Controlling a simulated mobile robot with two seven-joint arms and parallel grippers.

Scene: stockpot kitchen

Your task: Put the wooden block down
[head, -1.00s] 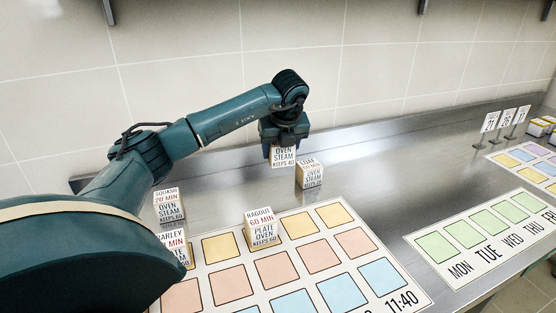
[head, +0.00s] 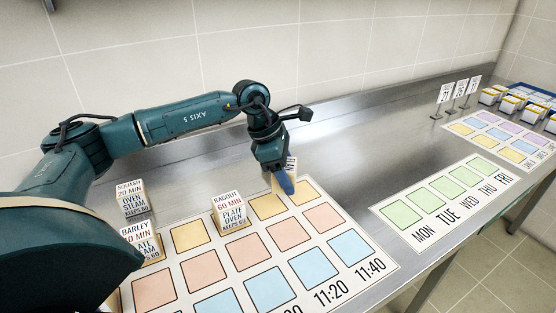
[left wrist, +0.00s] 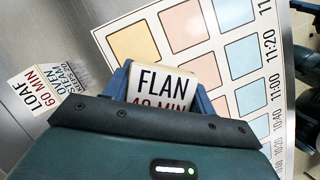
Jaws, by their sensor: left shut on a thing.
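My left gripper (head: 284,182) is shut on a wooden block (head: 291,163) with pale sides. In the left wrist view the block (left wrist: 163,84) reads FLAN, and it sits between the two blue fingers. In the head view the gripper hides most of it. The block is at the far edge of the large grid card (head: 215,292), by the yellow squares at the right end of their row. I cannot tell whether it touches the card. My right gripper is not in view.
RAGOUT (head: 229,212), BARLEY (head: 142,240) and SQUASH (head: 131,198) blocks stand at the left. A LOAF block (left wrist: 38,100) is near the gripper in the left wrist view. A green-square weekday card (head: 428,222), number signs (head: 460,90) and more blocks (head: 510,104) are to the right.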

